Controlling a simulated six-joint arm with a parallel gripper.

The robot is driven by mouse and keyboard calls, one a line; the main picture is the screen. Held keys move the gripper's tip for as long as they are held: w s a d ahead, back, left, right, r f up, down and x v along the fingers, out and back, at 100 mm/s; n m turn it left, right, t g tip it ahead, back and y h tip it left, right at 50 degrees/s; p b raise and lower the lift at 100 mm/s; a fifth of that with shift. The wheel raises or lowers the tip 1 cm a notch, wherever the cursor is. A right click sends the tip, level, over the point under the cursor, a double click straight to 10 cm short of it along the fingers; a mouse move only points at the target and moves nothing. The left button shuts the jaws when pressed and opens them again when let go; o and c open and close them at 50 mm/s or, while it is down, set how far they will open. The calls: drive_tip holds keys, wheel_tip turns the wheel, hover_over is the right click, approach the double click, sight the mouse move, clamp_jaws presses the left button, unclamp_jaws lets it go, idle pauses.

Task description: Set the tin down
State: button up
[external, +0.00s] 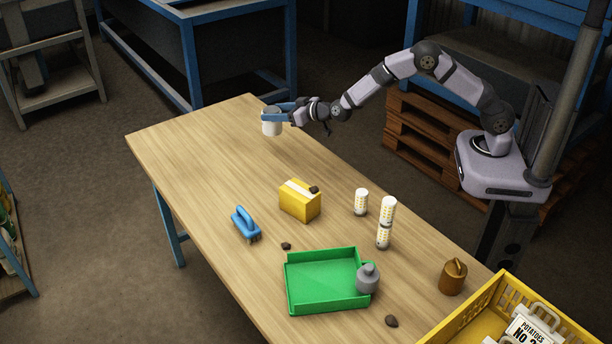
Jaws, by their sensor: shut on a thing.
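A pale grey-white tin (271,129) is upright at the far end of the wooden table, near its back edge. My gripper (271,117) is shut on the tin, with its blue fingers around the upper part. I cannot tell whether the tin's base touches the table (205,145) or hangs just above it.
The table around the tin is clear. A yellow crate (470,310) is at front right.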

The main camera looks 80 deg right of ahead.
drive_tip(key=shift+f+p, duration=0.85)
drive_tip(key=shift+f, duration=3.8)
drive_tip(key=shift+f, duration=0.1)
drive_tip(key=shift+f, duration=0.15)
drive_tip(key=o, duration=1.4)
drive_tip(key=shift+r, duration=0.2)
drive_tip(key=shift+b+v, duration=1)
drive_tip(key=shift+v, duration=5.05)
drive_tip(key=shift+a, duration=0.2)
